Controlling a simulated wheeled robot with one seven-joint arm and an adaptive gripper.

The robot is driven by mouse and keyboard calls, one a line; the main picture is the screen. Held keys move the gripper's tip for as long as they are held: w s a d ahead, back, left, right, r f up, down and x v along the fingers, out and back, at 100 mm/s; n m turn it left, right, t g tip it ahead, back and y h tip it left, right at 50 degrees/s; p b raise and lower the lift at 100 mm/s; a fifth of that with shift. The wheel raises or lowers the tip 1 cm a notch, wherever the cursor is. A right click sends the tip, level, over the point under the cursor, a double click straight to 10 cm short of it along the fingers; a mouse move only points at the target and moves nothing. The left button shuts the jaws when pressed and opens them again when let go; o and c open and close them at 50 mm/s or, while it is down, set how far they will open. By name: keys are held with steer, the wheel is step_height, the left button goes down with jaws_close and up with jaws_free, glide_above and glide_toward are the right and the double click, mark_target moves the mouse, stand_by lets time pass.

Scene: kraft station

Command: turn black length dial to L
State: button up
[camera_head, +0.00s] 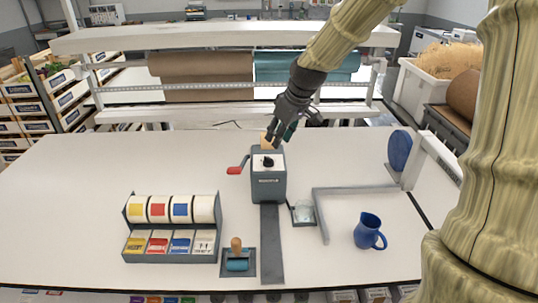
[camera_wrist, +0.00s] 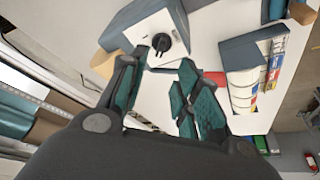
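The black length dial (camera_head: 268,162) sits on the white sloped top of a grey dispenser box (camera_head: 268,187) in the middle of the table. In the wrist view the dial (camera_wrist: 161,42) shows as a round black knob on the white face, just beyond the fingertips. My gripper (camera_head: 280,140) is above and behind the dispenser's top, apart from the dial. Its teal-padded fingers (camera_wrist: 168,75) are spread open with nothing between them. The letters around the dial are too small to read.
A red-handled crank (camera_head: 236,170) juts from the dispenser's left side. The table's left side is clear.

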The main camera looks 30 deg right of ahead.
mark_target(269, 158)
steer(key=shift+p+x, duration=1.65)
steer(key=shift+x, duration=3.3)
steer(key=shift+w, duration=0.1)
steer(key=shift+c, duration=0.4)
steer(key=shift+a+r, duration=0.1)
jaws_close()
